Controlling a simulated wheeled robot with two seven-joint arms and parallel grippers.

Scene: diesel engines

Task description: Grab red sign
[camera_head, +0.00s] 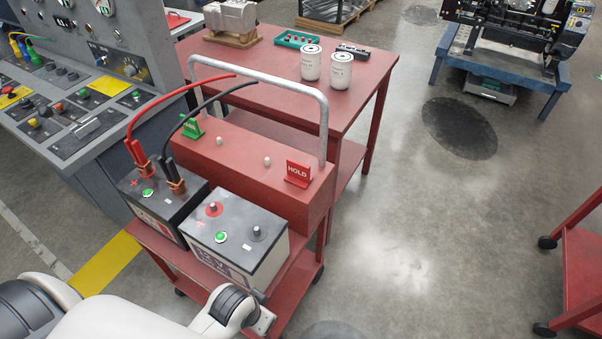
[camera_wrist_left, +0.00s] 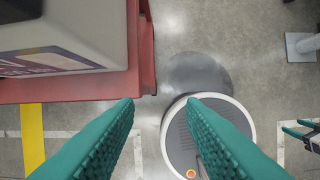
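The red sign (camera_head: 298,174) is a small upright plate marked HOLD, standing on the right end of the red cart's raised box (camera_head: 245,158). My left arm comes in low in the head view. Its wrist is in front of the grey-topped battery, well below the sign, and its fingers are hidden there. In the left wrist view my left gripper (camera_wrist_left: 160,101) has its two teal fingers apart with nothing between them. The sign is not in that view. Teal finger parts at that view's right edge seem to be my right gripper (camera_wrist_left: 302,134), cut off by the frame.
Two batteries sit on the cart, the nearer one (camera_head: 236,237) between my wrist and the sign. A grey handle (camera_head: 325,120) arches over the box. A green sign (camera_head: 192,128) stands at its left end.

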